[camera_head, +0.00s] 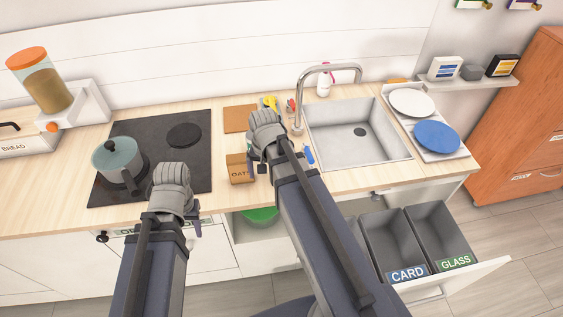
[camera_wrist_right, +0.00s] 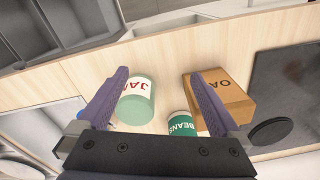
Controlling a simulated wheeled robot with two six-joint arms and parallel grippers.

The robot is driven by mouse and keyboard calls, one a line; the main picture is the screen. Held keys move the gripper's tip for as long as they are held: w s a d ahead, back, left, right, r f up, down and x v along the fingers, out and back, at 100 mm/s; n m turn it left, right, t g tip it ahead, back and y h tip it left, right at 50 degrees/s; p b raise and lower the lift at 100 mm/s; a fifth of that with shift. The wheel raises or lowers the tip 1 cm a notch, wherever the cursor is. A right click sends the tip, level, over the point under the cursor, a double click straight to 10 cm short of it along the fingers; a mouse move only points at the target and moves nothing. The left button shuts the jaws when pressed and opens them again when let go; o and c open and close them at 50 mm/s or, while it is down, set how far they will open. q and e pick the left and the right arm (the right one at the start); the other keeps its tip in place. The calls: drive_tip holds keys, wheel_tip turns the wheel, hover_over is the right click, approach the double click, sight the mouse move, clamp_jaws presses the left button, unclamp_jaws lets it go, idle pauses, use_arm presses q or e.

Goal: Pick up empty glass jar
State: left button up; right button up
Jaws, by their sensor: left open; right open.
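The glass jar (camera_wrist_right: 136,103), pale green with a white label reading "JA…" in red, stands on the wooden counter in the right wrist view. My right gripper (camera_wrist_right: 158,75) is open, its two purple-grey fingers spread. The jar appears between them, close to the left finger, and nothing is held. Whether the jar is empty is hard to tell. In the head view my right gripper (camera_head: 264,150) is over the counter between hob and sink and hides the jar. My left gripper (camera_head: 172,190) is in front of the hob, empty; its fingers are mostly hidden.
A pot (camera_head: 117,160) sits on the hob (camera_head: 180,115). The sink (camera_head: 345,118) is to the right. An open drawer with card and glass bins (camera_head: 440,232) juts out below.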

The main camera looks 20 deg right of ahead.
drive_tip(key=w+d+m, duration=0.1)
drive_tip(key=d+m, duration=0.1)
drive_tip(key=m, duration=0.1)
drive_tip(key=w+d+m, duration=0.2)
drive_tip(key=m, duration=0.2)
drive_tip(key=w+d+m, duration=0.2)
drive_tip(key=m, duration=0.1)
drive_tip(key=shift+d+m+g, duration=0.3)
drive_tip(key=shift+d+m, duration=0.05)
drive_tip(key=shift+m, duration=0.05)
drive_tip(key=shift+w+d+m, duration=0.25)
drive_tip(key=shift+d+m, duration=0.1)
drive_tip(key=shift+m, duration=0.35)
wheel_tip(320, 180, down, 8)
drive_tip(key=b, duration=0.8)
drive_tip(key=c, duration=1.3)
